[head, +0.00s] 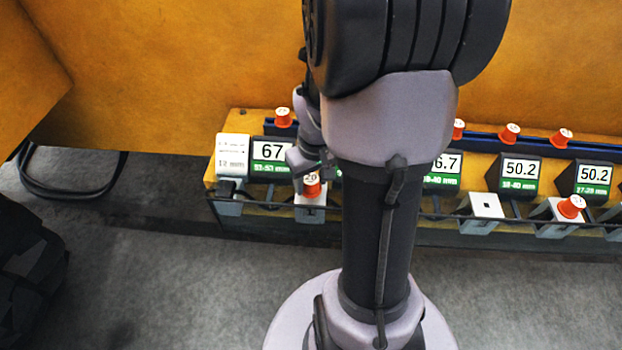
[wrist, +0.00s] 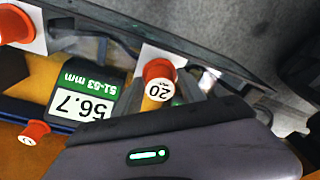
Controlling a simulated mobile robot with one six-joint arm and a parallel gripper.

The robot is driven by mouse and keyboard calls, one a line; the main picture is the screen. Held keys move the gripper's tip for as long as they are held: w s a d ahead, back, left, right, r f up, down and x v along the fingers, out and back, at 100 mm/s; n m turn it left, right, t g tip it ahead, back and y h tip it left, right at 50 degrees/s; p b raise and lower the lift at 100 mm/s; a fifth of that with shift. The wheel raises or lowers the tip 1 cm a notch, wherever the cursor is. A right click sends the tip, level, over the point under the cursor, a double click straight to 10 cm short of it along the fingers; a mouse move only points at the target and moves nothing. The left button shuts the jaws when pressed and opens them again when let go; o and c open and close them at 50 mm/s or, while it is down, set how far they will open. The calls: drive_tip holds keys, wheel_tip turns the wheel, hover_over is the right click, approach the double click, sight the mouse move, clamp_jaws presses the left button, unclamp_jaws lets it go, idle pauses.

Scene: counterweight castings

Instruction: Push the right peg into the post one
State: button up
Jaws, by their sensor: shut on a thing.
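An orange peg with a white top marked 20 (head: 312,189) stands upright at a white post (head: 310,211), left of my arm. The peg also shows in the wrist view (wrist: 158,72), with the white post (wrist: 168,54) behind it. My gripper (head: 311,168) is shut on the peg near its top; it also shows in the wrist view (wrist: 178,98). The peg's lower end is hidden, so I cannot tell how deep it sits in the post. No marking shows which post is one.
Number displays (head: 519,171) line the wooden bench behind the posts. Small orange caps (head: 509,133) stand on the blue rail. An empty-looking white post (head: 486,206) and a post with an orange peg (head: 571,206) are to the right. A black cable (head: 70,188) lies left.

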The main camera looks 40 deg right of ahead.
sight(315, 195)
drive_tip(key=shift+f+b, duration=0.7)
drive_tip(key=shift+f, duration=0.1)
drive_tip(key=o, duration=1.5)
drive_tip(key=shift+c, duration=0.2)
wheel_tip(315, 195, up, 17)
drive_tip(key=s+p, duration=0.2)
drive_tip(key=p, duration=0.4)
drive_tip(key=shift+a+r, duration=0.15)
drive_tip(key=shift+a, duration=0.15)
